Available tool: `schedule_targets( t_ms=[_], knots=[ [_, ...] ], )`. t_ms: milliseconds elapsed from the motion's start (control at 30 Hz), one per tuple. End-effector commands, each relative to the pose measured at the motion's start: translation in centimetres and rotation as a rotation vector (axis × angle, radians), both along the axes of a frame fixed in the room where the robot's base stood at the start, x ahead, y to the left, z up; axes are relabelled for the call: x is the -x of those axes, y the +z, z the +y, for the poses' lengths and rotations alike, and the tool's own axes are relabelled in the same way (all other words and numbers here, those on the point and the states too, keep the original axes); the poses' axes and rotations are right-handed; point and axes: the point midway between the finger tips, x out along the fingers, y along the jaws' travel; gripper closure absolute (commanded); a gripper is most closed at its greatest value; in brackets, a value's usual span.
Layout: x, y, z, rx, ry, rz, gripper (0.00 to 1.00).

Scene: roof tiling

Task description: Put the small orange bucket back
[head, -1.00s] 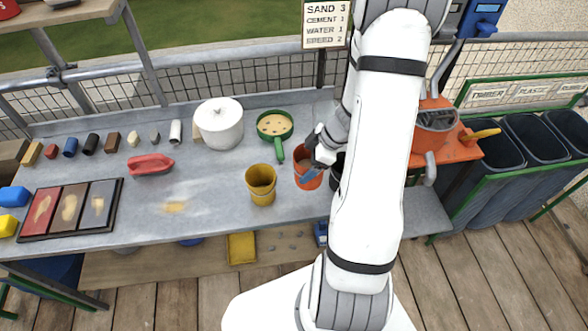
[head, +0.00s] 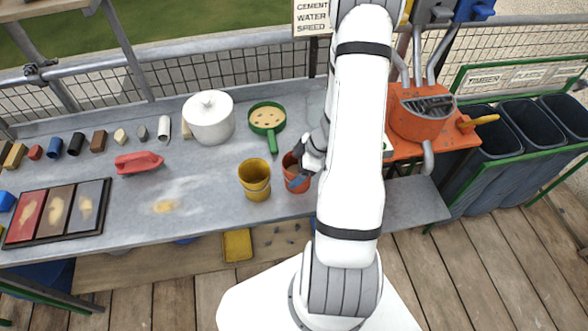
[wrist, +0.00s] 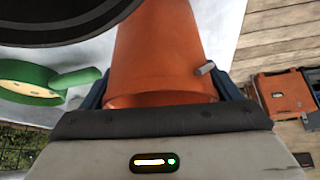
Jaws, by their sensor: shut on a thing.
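The small orange bucket (head: 292,168) is near the front of the grey bench, just right of a yellow bucket (head: 255,180). My gripper (head: 299,181) is at its right side, with a blue finger across it. In the wrist view the orange bucket (wrist: 158,55) fills the middle, between the two blue fingers of my gripper (wrist: 165,95), which is shut on it. I cannot tell whether its base touches the bench. My arm hides part of the bench to the right of it.
A dark round rim (wrist: 60,22) is close to the bucket in the wrist view. A green strainer (head: 267,117) and a white pot (head: 209,118) stand behind. An orange mixer (head: 420,115) and dark bins (head: 525,132) are to the right. The bench front edge is close.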

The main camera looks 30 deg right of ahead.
Motion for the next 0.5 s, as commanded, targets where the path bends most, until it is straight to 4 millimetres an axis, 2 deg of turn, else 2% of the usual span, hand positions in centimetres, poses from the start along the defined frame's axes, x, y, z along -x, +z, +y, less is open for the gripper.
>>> schedule_targets(
  t_ms=[333, 367, 500],
  knots=[
    [-0.03, -0.24, -0.07, 0.000, -0.002, -0.002, 0.60],
    [-0.02, -0.30, -0.08, 0.001, -0.002, -0.001, 0.16],
    [-0.02, -0.23, -0.08, 0.001, -0.002, -0.001, 0.04]
  ],
)
